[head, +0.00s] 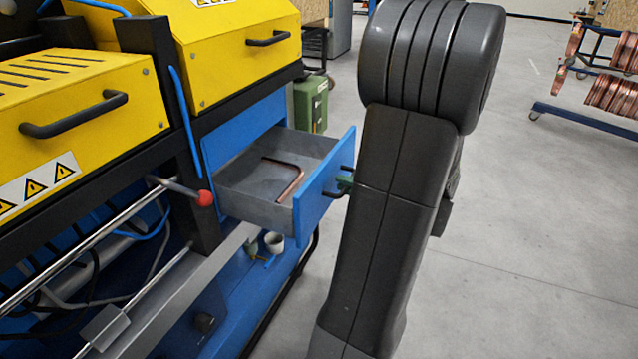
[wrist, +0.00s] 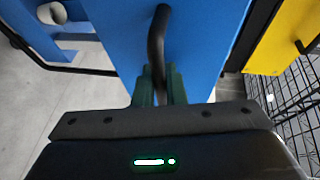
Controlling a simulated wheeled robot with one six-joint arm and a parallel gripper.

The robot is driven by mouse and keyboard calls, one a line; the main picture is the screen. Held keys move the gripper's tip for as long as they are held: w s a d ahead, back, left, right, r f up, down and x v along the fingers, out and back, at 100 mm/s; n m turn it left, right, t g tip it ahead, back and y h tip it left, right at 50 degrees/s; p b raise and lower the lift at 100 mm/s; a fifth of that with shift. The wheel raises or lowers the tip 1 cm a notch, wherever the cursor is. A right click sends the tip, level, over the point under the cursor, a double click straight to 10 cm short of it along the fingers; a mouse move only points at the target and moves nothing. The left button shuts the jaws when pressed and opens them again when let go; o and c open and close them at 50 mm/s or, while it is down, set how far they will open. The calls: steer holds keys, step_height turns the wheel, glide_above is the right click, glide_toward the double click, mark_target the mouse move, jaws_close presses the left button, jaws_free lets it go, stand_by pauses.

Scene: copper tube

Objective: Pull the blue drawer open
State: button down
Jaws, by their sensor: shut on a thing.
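The blue drawer (head: 322,187) stands pulled out of the blue cabinet in the head view, its grey inside showing. A bent copper tube (head: 290,184) lies in it. The drawer's blue front fills much of the wrist view (wrist: 205,50). Its black bar handle (wrist: 156,40) runs down between the green fingers of my gripper (wrist: 159,85). My gripper is shut on the handle.
Yellow machine covers (head: 230,50) with black handles stand above and left of the drawer. A lever with a red knob (head: 205,198) sticks out left of it. A green box (head: 310,100) stands behind. Grey floor (head: 520,220) is open to the right, with a copper tube rack (head: 610,95) farther back.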

steer(key=shift+s+d+b, duration=0.1)
steer(key=shift+s+d, duration=0.2)
steer(key=shift+d, duration=0.55)
steer(key=shift+s+d+b, duration=0.15)
steer(key=shift+s+d, duration=0.2)
steer(key=shift+d, duration=0.55)
steer(key=shift+s+d+b, duration=0.1)
steer(key=shift+s+d, duration=0.2)
steer(key=shift+d, duration=0.55)
steer(key=c, duration=1.5)
jaws_free()
steer(key=shift+d, duration=0.1)
steer(key=p+v, duration=0.3)
steer(key=v, duration=1)
steer(key=shift+s+d, duration=0.2)
steer(key=shift+s, duration=0.05)
steer(key=b+x, duration=0.3)
steer(key=x, duration=1.1)
